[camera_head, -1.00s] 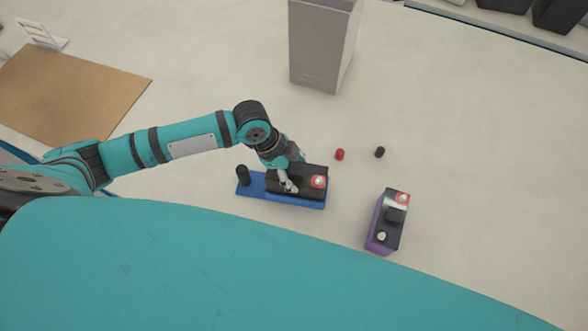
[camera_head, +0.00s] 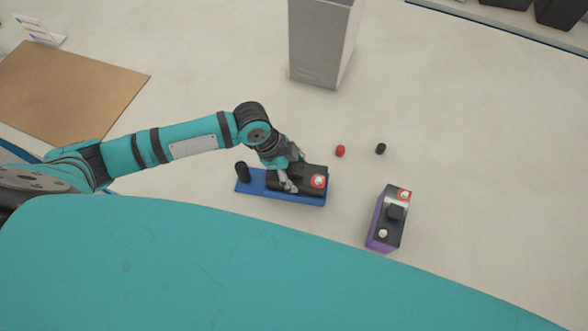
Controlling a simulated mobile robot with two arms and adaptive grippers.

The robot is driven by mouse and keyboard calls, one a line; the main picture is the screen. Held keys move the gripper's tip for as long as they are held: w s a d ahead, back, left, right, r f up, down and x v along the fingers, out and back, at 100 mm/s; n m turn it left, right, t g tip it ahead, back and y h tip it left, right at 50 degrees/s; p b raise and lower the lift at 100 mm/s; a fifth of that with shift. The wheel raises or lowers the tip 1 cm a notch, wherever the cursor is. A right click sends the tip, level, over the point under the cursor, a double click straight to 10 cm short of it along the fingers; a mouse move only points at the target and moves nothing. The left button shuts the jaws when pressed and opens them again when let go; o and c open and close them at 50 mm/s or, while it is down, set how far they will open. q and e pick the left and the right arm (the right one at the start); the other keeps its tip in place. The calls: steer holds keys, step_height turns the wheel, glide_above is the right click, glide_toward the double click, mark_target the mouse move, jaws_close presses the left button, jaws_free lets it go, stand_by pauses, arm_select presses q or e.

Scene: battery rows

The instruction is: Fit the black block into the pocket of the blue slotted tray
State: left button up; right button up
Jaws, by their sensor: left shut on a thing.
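The blue slotted tray (camera_head: 262,191) lies flat on the pale surface near the middle of the view. A black block (camera_head: 311,188) with a red-ringed pale terminal (camera_head: 319,181) on top is at the right part of the tray. My left gripper (camera_head: 289,185) comes from above and is shut on the black block near its middle. The gripper hides part of the block, and I cannot tell whether the block is fully seated in the pocket. A black upright peg (camera_head: 242,172) stands at the tray's left end. My right gripper is not in view.
A purple and black block (camera_head: 387,218) with two terminals stands to the right. A small red cap (camera_head: 340,151) and a small black cap (camera_head: 380,149) lie behind. A grey box (camera_head: 320,45) stands at the back. A brown mat (camera_head: 70,90) lies at left.

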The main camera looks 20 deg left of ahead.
arm_select(q)
steer(key=o, duration=1.8)
steer(key=shift+c, duration=0.2)
steer(key=shift+o, duration=0.2)
steer(key=shift+s+f, duration=0.15)
steer(key=shift+f, duration=0.15)
steer(key=v, duration=1.2)
steer(key=shift+r, duration=0.2)
